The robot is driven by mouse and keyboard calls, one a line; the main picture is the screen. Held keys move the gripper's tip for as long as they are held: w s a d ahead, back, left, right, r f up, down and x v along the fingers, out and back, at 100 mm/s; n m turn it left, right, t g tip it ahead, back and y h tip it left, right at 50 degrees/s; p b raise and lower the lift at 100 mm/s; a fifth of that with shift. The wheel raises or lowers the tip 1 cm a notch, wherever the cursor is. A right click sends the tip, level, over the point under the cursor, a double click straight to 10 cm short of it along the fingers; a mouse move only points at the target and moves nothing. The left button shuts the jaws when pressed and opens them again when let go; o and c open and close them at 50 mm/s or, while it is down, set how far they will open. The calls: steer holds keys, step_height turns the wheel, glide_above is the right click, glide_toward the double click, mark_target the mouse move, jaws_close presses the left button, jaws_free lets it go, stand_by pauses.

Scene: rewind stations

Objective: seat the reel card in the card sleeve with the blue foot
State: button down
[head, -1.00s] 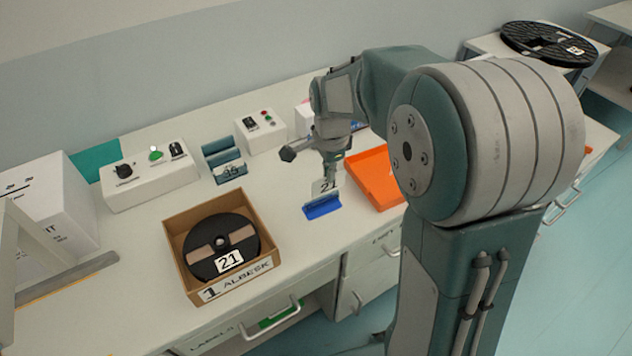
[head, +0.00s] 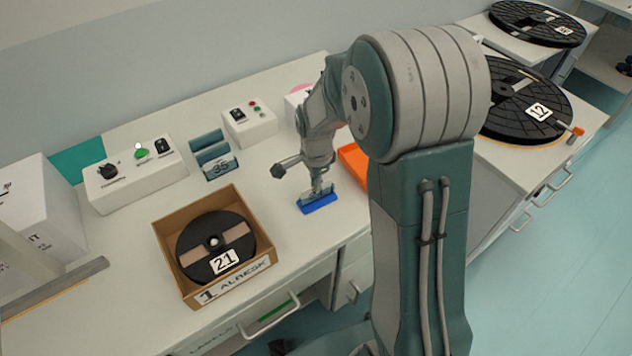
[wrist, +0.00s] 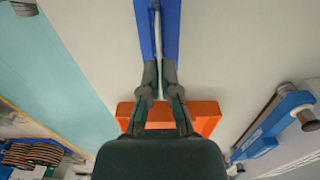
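The card sleeve's blue foot (head: 318,206) stands on the white bench, right of the cardboard box. In the wrist view the blue foot (wrist: 171,28) shows as two parallel blue strips with a narrow slot between them. My gripper (head: 318,187) is right above the foot, pointing down. In the wrist view my gripper's fingertips (wrist: 159,74) are nearly together at the near end of the slot, on the thin reel card seen edge-on. The fingers mostly hide the card, and I cannot tell how deep it sits in the sleeve.
A cardboard box (head: 168,254) with a black reel marked 21 (head: 203,258) stands to the left. Behind are a blue holder marked 35 (head: 220,168) and control boxes (head: 136,178). An orange tray (head: 353,165) lies close on the right, partly behind my arm.

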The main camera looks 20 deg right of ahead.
steer(key=shift+d+f, duration=0.1)
steer(key=shift+f, duration=0.1)
steer(key=c, duration=0.8)
jaws_free()
step_height(320, 180, up, 12)
steer(key=s+r+n+t, duration=0.2)
steer(key=s+r+n, duration=0.2)
steer(key=s+n, duration=0.3)
steer(key=s+r+n+t, duration=0.3)
steer(key=s+r+n, duration=0.2)
steer(key=s, duration=0.8)
steer(key=n, duration=0.3)
steer(key=shift+s+r+t, duration=0.2)
steer(key=shift+s+t, duration=0.1)
steer(key=shift+s, duration=0.1)
